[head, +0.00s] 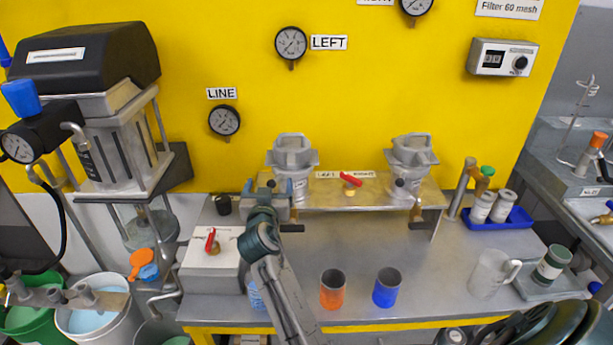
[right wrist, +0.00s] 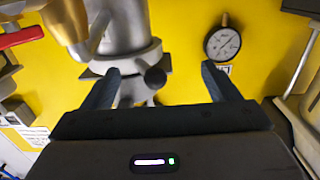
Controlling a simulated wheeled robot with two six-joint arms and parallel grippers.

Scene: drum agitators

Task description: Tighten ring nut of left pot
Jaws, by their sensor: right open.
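The left pot (head: 298,188) stands on the steel shelf behind the "LEFT" label, a grey metal vessel with a lugged ring nut (head: 292,152) at its top. My right gripper (head: 268,187) is open at the lower left front of this pot, below the ring nut. In the right wrist view its two dark fingers (right wrist: 158,73) stand apart, with grey pot parts (right wrist: 120,60) and a dark round knob (right wrist: 155,77) beyond and between them. Nothing is gripped. Whether a finger touches the pot cannot be told. My left gripper is not in view.
The right pot (head: 411,180) stands farther right, with a red-handled valve (head: 350,179) between the pots. An orange cup (head: 333,290) and a blue cup (head: 386,288) stand on the bench near my arm. A boxy unit (head: 212,262) sits left. The bench middle is clear.

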